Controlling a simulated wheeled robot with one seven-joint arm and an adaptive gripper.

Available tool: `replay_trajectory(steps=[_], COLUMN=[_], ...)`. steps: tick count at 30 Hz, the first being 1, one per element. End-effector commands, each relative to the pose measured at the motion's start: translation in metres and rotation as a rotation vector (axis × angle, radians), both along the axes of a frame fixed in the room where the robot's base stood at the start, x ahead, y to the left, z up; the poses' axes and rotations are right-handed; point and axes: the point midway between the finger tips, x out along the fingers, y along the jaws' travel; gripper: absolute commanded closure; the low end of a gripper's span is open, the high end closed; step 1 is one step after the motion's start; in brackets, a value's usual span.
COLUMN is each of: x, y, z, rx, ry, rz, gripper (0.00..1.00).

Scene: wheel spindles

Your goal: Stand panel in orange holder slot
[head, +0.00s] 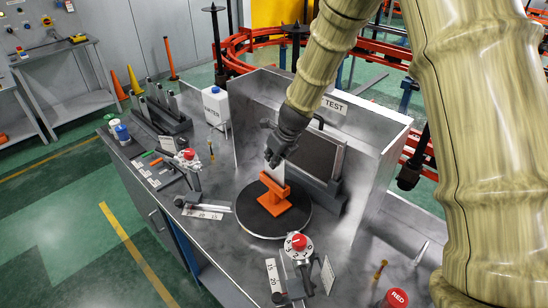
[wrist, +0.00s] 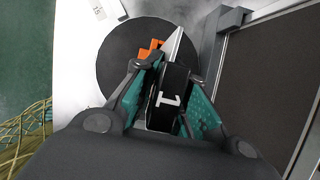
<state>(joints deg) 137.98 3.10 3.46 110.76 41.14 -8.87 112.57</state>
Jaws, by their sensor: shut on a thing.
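My gripper (head: 273,158) is shut on a thin pale panel (head: 278,172), which points down at the orange holder (head: 275,199). The holder stands on a round black disc (head: 242,212). In the head view the panel's lower edge meets the holder's top; I cannot tell whether it is inside the slot. In the wrist view, the gripper (wrist: 166,68) has teal finger pads on both sides of a black piece with a white mark (wrist: 168,100). The panel (wrist: 174,44) shows there as a narrow light edge. The holder (wrist: 147,51) is mostly hidden behind the fingers.
A dark framed screen (head: 314,152) stands close on the right, before a metal enclosure marked TEST (head: 335,104). Red-knobbed fixtures stand left (head: 188,156) and in front (head: 298,243). A white container (head: 215,105) and a dark slotted rack (head: 160,117) are behind left.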

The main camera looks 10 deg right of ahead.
Motion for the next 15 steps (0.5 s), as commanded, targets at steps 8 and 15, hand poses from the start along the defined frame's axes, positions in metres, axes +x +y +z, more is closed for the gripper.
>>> replay_trajectory(steps=[8,15], x=[0.0002,0.0003], y=[0.0,-0.0001], z=[-0.0053,-0.0083], rx=[0.001,0.001], ry=[-0.001,-0.001], rz=[-0.001,-0.001], gripper=[1.0,0.83])
